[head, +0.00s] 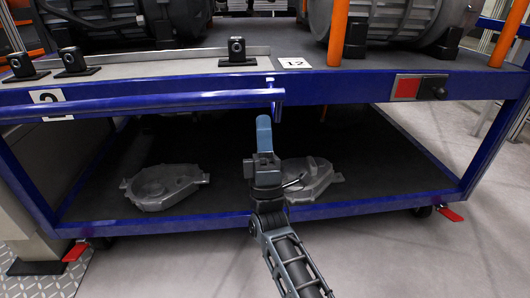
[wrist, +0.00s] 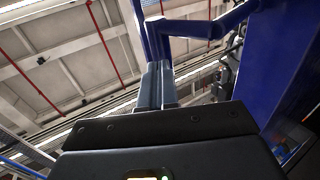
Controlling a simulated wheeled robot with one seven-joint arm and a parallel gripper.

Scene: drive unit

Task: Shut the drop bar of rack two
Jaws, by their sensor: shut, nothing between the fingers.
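The blue drop bar (head: 170,102) runs across the rack's front from the left edge to a short upright end piece near the middle. My gripper (head: 264,120) is shut and empty, pointing up just below the bar near that end. In the wrist view, the shut fingers (wrist: 155,72) point up towards blue bars (wrist: 190,30). I cannot tell whether the fingers touch the bar.
Two grey cast housings (head: 165,187) (head: 308,180) lie on the dark lower shelf. Large motors (head: 390,20) and orange posts (head: 339,30) stand on the upper deck. A red and black box (head: 407,88) sits on the right front edge. Floor in front is clear.

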